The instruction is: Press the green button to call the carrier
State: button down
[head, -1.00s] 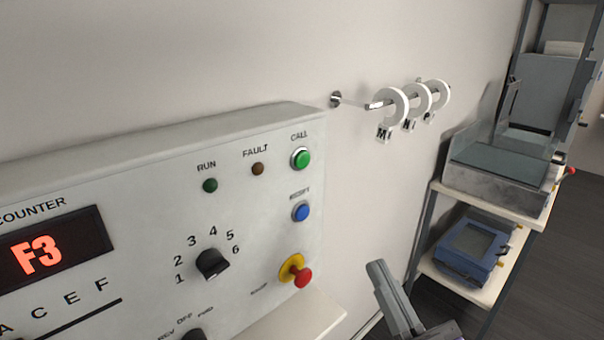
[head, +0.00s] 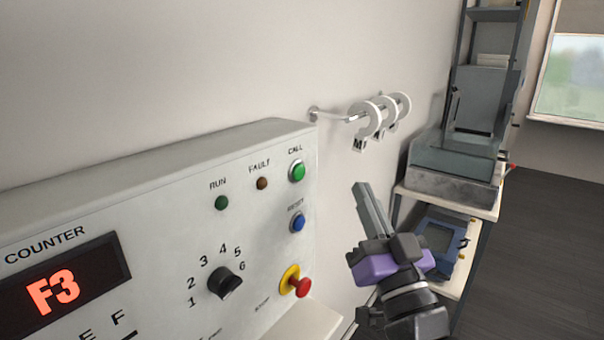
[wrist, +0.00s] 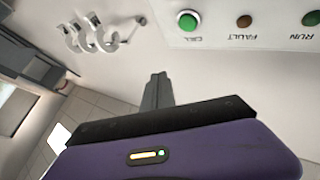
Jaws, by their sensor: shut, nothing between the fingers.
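The green CALL button (head: 297,171) sits at the upper right of a pale control panel (head: 180,180) in the head view. It also shows near the top of the wrist view (wrist: 188,21), where the panel appears upside down. My gripper (head: 361,187) is to the right of the panel, lower than the button and apart from it. Its grey fingers are together with nothing between them, and they point up in the head view. In the wrist view the fingertips (wrist: 157,76) lie below the button in the picture, with clear space between.
Below the green button are a blue RESET button (head: 298,222) and a red stop knob (head: 301,287). A wall rod holds several white ring tags (head: 365,120) behind my gripper. A shelf unit (head: 450,180) stands at the right. The wall between panel and rod is bare.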

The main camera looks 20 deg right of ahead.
aim_at(299, 172)
jog(key=shift+a, duration=0.15)
jog(key=w+a+b, duration=0.1)
jog(key=w+a, duration=0.4)
jog(key=w, duration=0.2)
dwell(0.4)
jog(key=shift+w+a, duration=0.1)
jog(key=shift+w, duration=0.05)
dwell(1.8)
jog(key=shift+w+a+b, duration=0.2)
jog(key=shift+w+b, duration=0.05)
jog(key=shift+b, duration=0.1)
